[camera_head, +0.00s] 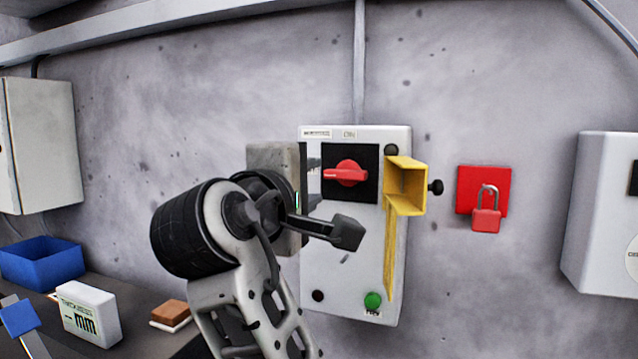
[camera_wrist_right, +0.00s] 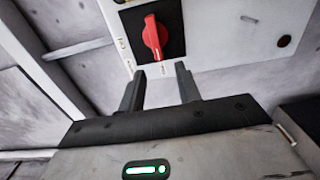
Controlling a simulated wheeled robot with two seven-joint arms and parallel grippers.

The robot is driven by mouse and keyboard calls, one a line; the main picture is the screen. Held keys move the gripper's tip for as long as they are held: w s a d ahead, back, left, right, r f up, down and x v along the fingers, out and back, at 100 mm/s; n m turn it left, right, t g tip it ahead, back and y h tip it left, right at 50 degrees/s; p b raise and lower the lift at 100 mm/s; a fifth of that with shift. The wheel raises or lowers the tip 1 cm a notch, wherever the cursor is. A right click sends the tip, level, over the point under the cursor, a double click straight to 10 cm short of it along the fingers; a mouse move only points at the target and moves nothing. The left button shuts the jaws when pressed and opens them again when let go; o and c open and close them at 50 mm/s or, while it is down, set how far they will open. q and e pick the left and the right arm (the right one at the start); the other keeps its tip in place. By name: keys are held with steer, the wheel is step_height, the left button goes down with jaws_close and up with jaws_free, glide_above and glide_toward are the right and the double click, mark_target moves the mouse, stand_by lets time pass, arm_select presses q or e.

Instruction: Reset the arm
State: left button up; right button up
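My right gripper (camera_head: 340,232) is in front of the white control box (camera_head: 345,270) on the wall, below and in front of the red rotary switch (camera_head: 346,173). In the right wrist view, its two fingers (camera_wrist_right: 160,88) are apart with nothing between them. The red switch handle (camera_wrist_right: 154,38) shows there just beyond the fingertips, on its black plate, and I see no contact. In the head view the handle lies about level. My left gripper is not in view; a blue-tipped part at the lower left edge is unclear.
A yellow hinged cover (camera_head: 405,186) sticks out right of the switch. A green button (camera_head: 373,300) is low on the box. A red padlock (camera_head: 486,215) hangs on a red plate. A blue bin (camera_head: 42,262), a white meter box (camera_head: 88,312) and a brown block (camera_head: 170,311) are on the bench.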

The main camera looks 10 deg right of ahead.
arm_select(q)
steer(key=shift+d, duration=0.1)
arm_select(e)
steer(key=shift+v, duration=0.95)
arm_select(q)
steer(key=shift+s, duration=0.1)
